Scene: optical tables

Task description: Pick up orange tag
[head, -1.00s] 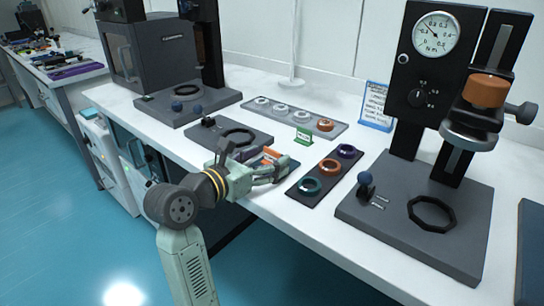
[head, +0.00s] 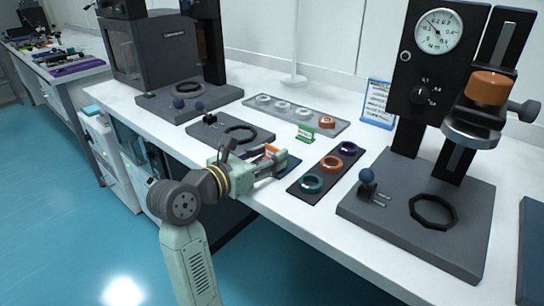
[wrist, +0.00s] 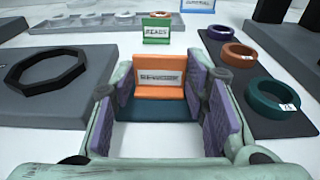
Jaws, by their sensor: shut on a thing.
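The orange tag (wrist: 158,63) stands upright like a small sign with a printed label, between the purple pads of my gripper (wrist: 160,82) in the wrist view. My gripper is shut on it, one pad at each side. A dark teal base or mat (wrist: 155,109) shows below the tag. In the head view, my gripper (head: 276,162) is low over the front of the white table, and only a bit of the orange tag (head: 271,148) shows past the fingers. Whether the tag is clear of the surface cannot be told.
A dark tray (head: 325,168) with green, orange and purple rings lies right of my gripper. A green sign (wrist: 157,27) stands behind. A grey plate with a black octagon (wrist: 45,72) lies left. A gauge stand (head: 420,200) stands at the right.

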